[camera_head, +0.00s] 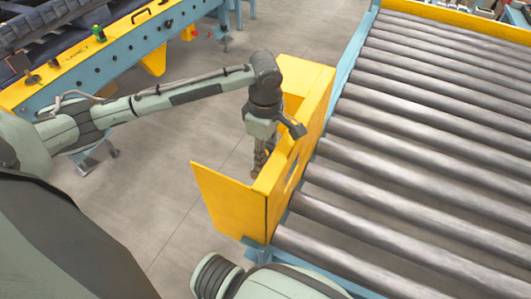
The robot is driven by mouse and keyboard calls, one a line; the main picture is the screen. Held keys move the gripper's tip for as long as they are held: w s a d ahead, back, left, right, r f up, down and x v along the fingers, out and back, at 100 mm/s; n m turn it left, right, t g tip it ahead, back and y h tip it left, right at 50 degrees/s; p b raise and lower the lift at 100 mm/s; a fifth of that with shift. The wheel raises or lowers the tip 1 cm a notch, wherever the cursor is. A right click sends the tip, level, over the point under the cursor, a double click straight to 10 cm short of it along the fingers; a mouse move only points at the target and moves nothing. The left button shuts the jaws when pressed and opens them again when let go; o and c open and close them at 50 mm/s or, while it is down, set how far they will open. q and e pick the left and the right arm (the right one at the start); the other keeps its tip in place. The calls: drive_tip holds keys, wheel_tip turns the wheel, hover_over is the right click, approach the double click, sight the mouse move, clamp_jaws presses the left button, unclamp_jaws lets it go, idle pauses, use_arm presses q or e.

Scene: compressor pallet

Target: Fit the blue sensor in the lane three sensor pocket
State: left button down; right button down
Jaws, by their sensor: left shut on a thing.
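My left gripper (258,172) points down inside a yellow sheet-metal guard (232,205) beside the roller conveyor. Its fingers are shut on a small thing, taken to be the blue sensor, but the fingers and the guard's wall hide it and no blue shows. The guard has an upright wall with a rectangular opening (291,172) on the conveyor side. I cannot make out the lane three sensor pocket or tell whether the gripper touches the guard. My right gripper is not in view; only part of my right arm shows at the bottom.
The roller conveyor (420,150) with a blue side rail (345,65) fills the right side. A second blue-and-yellow conveyor frame (110,62) with a green-topped button (98,32) stands at the upper left. Bare grey floor (180,190) lies between them.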

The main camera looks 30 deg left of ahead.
use_arm(q)
drive_tip(key=c, duration=1.5)
unclamp_jaws()
drive_tip(key=shift+f, duration=0.1)
drive_tip(key=shift+c, duration=0.2)
drive_tip(key=o, duration=0.4)
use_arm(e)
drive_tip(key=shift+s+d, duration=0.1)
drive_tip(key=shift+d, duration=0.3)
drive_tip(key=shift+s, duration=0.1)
use_arm(q)
wheel_tip(320, 180, up, 12)
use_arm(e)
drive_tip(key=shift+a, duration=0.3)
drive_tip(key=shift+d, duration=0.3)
